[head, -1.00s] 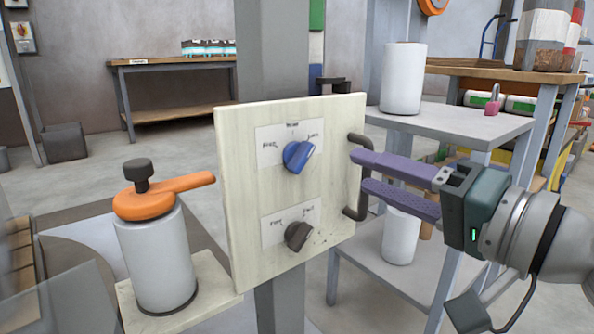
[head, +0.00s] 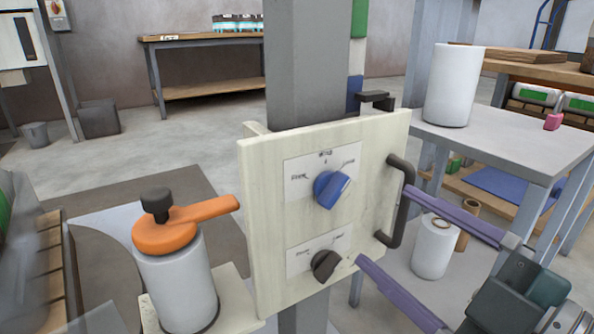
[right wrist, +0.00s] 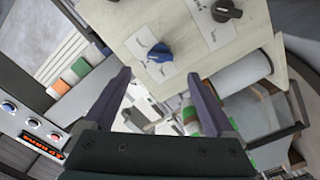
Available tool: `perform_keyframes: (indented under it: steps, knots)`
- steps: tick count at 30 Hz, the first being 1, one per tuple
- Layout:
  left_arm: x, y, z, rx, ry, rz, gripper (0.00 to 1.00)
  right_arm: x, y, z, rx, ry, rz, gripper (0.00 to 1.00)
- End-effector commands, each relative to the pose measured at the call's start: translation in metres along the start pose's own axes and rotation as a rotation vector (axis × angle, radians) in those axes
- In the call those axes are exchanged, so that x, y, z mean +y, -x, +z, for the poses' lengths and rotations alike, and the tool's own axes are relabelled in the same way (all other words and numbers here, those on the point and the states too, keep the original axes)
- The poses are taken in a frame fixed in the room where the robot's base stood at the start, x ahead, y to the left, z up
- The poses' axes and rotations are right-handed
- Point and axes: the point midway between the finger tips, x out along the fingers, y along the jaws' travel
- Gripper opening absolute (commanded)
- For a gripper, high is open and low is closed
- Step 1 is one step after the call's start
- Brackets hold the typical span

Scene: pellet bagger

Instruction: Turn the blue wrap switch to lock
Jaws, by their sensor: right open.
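The blue wrap switch (head: 331,188) is a knob on the upper label of a cream panel (head: 262,235). Its ridge slants up toward the right-hand label word, but its exact setting is hard to read. It also shows in the right wrist view (right wrist: 159,52), ahead of the fingertips and between their lines. My right gripper (head: 384,225) is open and empty, its purple fingers spread wide, to the right of and below the switch and apart from it. In the right wrist view, the open fingers (right wrist: 158,76) reach toward the panel. My left gripper is not in view.
A black knob (head: 325,264) sits below the blue one. A dark handle (head: 400,203) on the panel's right edge overlaps the upper fingertip in the picture; contact cannot be told. An orange lever (head: 200,212) stands left on a grey cylinder. A grey shelf (head: 510,142) stands right.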

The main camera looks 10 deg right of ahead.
Motion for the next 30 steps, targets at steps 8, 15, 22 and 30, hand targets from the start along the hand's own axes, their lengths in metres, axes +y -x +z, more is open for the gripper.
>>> perform_keyframes:
  steps: [8,15,22,30]
  knots:
    - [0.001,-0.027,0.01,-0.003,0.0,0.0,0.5,-0.003,-0.052,0.003,0.003,-0.003,0.005,0.9]
    - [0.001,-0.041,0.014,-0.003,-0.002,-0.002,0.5,-0.002,-0.084,0.002,0.0,-0.005,0.002,0.9]
    - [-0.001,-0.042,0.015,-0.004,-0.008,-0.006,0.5,0.0,-0.092,0.001,-0.001,-0.007,0.0,0.9]
    - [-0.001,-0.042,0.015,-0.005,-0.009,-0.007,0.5,0.0,-0.091,0.001,-0.001,-0.007,0.0,0.78]
